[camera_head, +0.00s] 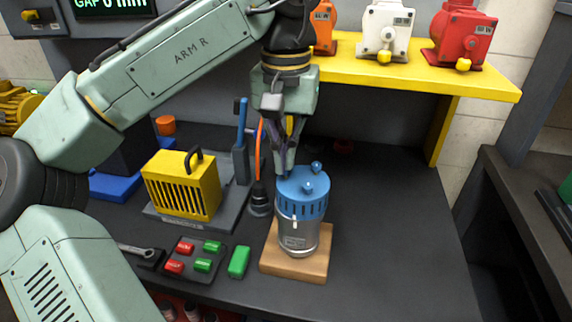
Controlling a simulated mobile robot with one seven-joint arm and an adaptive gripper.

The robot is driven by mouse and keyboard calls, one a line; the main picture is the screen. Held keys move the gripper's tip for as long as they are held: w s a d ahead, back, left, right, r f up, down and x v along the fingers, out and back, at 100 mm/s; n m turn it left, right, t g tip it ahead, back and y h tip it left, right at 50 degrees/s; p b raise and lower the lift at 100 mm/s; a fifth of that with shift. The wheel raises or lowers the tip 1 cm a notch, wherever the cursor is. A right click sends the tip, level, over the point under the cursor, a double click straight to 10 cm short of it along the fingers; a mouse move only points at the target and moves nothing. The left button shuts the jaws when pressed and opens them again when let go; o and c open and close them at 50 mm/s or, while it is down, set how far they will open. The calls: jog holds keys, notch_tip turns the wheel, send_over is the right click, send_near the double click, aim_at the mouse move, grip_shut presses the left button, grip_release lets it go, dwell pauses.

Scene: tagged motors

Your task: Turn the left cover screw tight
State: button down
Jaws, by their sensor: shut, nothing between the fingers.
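A silver motor (299,236) with a blue slotted cover (305,201) stands upright on a wooden block (270,262) on the dark bench. Two blue knob-like cover screws show on top: one (308,188) towards the front and one (316,166) at the back right. The left part of the cover's top is behind my fingertips, so a left screw there is hidden or cannot be made out. My gripper (285,172) points down at the cover's left edge, its fingers shut with nothing seen between them. I cannot tell whether the fingertips touch the cover.
A yellow slotted box (182,187) with a dark handle stands left of the motor. A tool holder (241,165) is behind it. Red and green blocks (203,264) lie in front. A yellow shelf (430,78) with several motors is behind right. The bench right of the motor is clear.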

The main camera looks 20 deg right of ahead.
jog(key=m, duration=1.1)
jog(key=c, duration=1.8)
grip_release()
jog(key=shift+o, duration=0.2)
jog(key=shift+r, duration=3.55)
